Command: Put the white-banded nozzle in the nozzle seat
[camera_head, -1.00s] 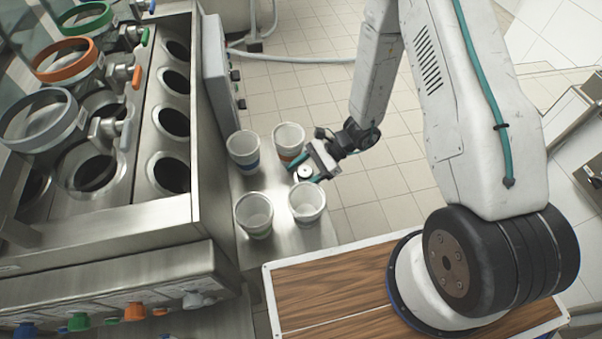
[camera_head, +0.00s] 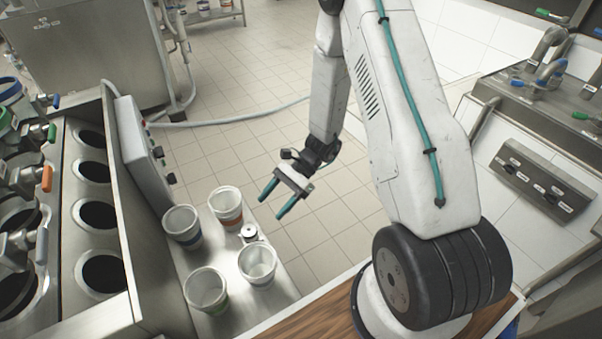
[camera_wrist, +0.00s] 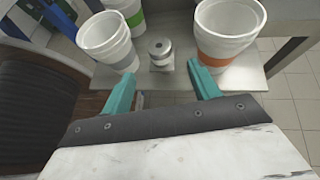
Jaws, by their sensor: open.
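A small metal cylinder with a pale band and a dark hole in its top, seemingly the white-banded nozzle (camera_head: 249,231), stands upright among the cups. It also shows in the wrist view (camera_wrist: 160,47), on a small metal block (camera_wrist: 162,66) that looks like the nozzle seat. How deep it sits in the block I cannot tell. My gripper (camera_head: 277,199) is open and empty, above and clear of the cylinder, to its upper right in the head view. In the wrist view the cylinder lies just beyond the gap between my teal fingertips (camera_wrist: 161,75).
Several cups stand around the cylinder, including an orange-banded cup (camera_head: 227,207) and a blue-banded cup (camera_head: 182,229), on a metal shelf (camera_head: 278,285). The steel filler (camera_head: 130,250) is at left. A counter with taps (camera_head: 550,85) is at right.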

